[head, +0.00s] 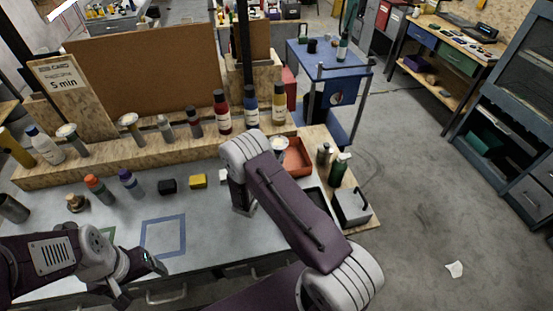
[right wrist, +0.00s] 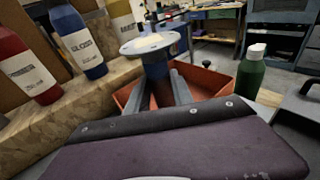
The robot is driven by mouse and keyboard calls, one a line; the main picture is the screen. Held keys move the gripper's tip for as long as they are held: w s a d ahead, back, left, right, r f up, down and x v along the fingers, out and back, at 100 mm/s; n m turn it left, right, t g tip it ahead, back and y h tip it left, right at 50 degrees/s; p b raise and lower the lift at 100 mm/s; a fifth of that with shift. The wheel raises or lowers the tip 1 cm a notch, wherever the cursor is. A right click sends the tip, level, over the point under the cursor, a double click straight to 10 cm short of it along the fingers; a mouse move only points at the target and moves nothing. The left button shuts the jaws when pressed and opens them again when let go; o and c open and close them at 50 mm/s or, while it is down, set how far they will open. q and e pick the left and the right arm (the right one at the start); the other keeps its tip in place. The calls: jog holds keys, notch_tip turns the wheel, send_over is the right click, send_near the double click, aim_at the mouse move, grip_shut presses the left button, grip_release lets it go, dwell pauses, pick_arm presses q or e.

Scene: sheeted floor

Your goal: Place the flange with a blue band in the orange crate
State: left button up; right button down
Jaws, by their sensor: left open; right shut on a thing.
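The flange with a blue band (right wrist: 155,66) has a pale round disc on top and is upright in the right wrist view. My right gripper (right wrist: 171,90) is shut on its lower part. The orange crate (right wrist: 215,82) lies below and behind the flange in that view. The flange's lower end is hidden between the fingers. My left gripper (head: 137,280) is open and empty at the table's front left.
Several bottles, including a blue one (head: 251,107), and other flanges (head: 130,121) line the wooden shelf. A black block (head: 167,186) and yellow block (head: 198,181) lie mid-table.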

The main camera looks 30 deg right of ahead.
jog(key=shift+w+d+f, duration=0.1)
jog(key=shift+w+f, duration=0.05)
jog(key=shift+f, duration=0.8)
jog(key=shift+r, duration=0.1)
jog(key=c, duration=1.1)
grip_release()
